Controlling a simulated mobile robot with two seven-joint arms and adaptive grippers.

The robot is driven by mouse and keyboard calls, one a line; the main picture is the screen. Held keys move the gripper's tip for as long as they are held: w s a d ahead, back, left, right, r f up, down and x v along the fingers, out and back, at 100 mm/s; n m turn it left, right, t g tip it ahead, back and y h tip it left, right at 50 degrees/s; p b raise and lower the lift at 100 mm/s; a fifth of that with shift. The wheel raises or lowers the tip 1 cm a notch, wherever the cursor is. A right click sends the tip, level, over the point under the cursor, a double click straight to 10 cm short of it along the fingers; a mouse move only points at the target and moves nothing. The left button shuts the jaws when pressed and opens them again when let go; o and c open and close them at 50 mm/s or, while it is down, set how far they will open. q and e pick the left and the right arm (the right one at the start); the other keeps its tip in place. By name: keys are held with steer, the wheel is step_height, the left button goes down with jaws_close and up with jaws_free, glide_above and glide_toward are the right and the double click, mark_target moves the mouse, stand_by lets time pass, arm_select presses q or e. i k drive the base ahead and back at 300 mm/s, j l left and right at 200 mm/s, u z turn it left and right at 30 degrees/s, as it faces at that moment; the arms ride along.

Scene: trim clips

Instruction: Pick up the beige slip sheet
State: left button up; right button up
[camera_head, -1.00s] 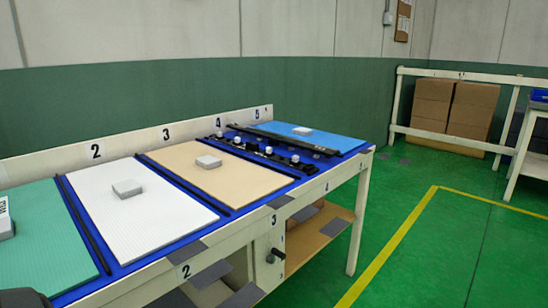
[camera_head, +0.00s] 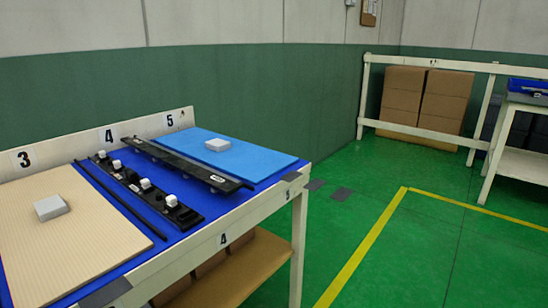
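The beige slip sheet (camera_head: 75,250) lies flat on the blue table top in bay 3, at the lower left of the head view. A small grey-white block (camera_head: 51,207) rests on it. The sheet's left part is cut off by the picture edge. Neither of my grippers is in view.
A black trim strip with several white knobs (camera_head: 150,189) and a long black trim piece (camera_head: 190,164) lie right of the sheet. A blue sheet (camera_head: 240,155) with a grey-white block (camera_head: 218,144) lies in bay 5.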

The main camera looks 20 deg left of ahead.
mark_target(59, 235)
steer(key=i+l+u, duration=0.15)
steer(key=u, duration=0.3)
steer(key=i+l+u, duration=0.25)
steer(key=u, duration=0.15)
steer(key=i+l+u, duration=0.15)
steer(key=l+u, duration=0.15)
steer(key=u, duration=0.15)
